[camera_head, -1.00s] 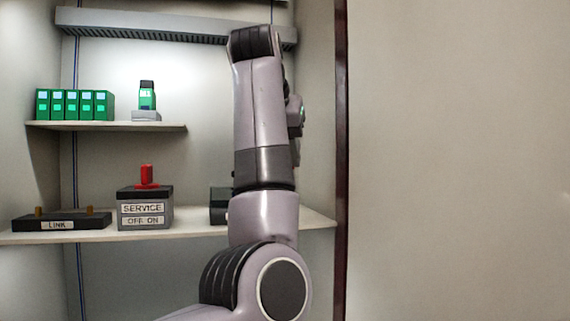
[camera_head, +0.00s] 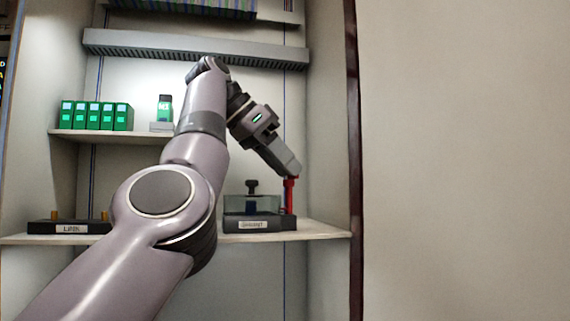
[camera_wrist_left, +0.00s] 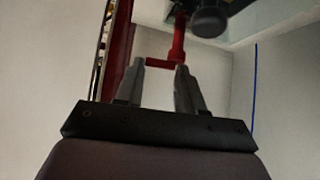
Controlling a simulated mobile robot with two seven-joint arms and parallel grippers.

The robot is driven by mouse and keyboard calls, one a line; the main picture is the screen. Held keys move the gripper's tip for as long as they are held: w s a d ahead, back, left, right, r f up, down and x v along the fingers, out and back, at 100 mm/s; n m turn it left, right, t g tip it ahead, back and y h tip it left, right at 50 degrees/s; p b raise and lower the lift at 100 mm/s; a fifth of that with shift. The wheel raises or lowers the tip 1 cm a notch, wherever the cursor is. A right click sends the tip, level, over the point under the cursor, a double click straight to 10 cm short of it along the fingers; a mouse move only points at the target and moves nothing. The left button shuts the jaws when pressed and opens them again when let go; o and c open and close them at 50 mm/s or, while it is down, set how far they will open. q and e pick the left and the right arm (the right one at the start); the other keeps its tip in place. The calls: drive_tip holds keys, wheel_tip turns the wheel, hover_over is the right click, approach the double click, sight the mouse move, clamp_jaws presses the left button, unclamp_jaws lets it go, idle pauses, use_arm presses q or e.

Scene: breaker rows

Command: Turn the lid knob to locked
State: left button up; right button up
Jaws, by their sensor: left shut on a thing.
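A low dark box (camera_head: 258,224) with a clear upper part stands on the lower shelf, right of my arm. Its label seems to read SHUNT. A black knob (camera_head: 252,186) stands up from its top. An upright red handle (camera_head: 289,197) is at the box's right end. My left gripper (camera_head: 294,173) reaches down from the upper left and is shut on the top of this red handle. In the left wrist view the red handle (camera_wrist_left: 178,42) meets the fingertips (camera_wrist_left: 160,66), with a round black knob (camera_wrist_left: 209,20) beyond. My right gripper is not in view.
A LINK block (camera_head: 68,227) stands at the left of the lower shelf (camera_head: 325,232). Several green modules (camera_head: 95,116) and a single one (camera_head: 164,108) are on the upper shelf. A slotted grey duct (camera_head: 150,45) crosses above. The cabinet's dark edge (camera_head: 355,150) is close on the right.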

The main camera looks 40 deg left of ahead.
use_arm(q)
drive_tip(key=shift+f+m+g+h, duration=0.15)
drive_tip(key=shift+m+g+h, duration=0.15)
drive_tip(key=shift+m, duration=0.2)
drive_tip(key=shift+a+m+p, duration=0.15)
drive_tip(key=shift+m+p, duration=0.15)
drive_tip(key=shift+f+m+g+h, duration=0.1)
drive_tip(key=shift+m+g+h, duration=0.2)
idle(0.3)
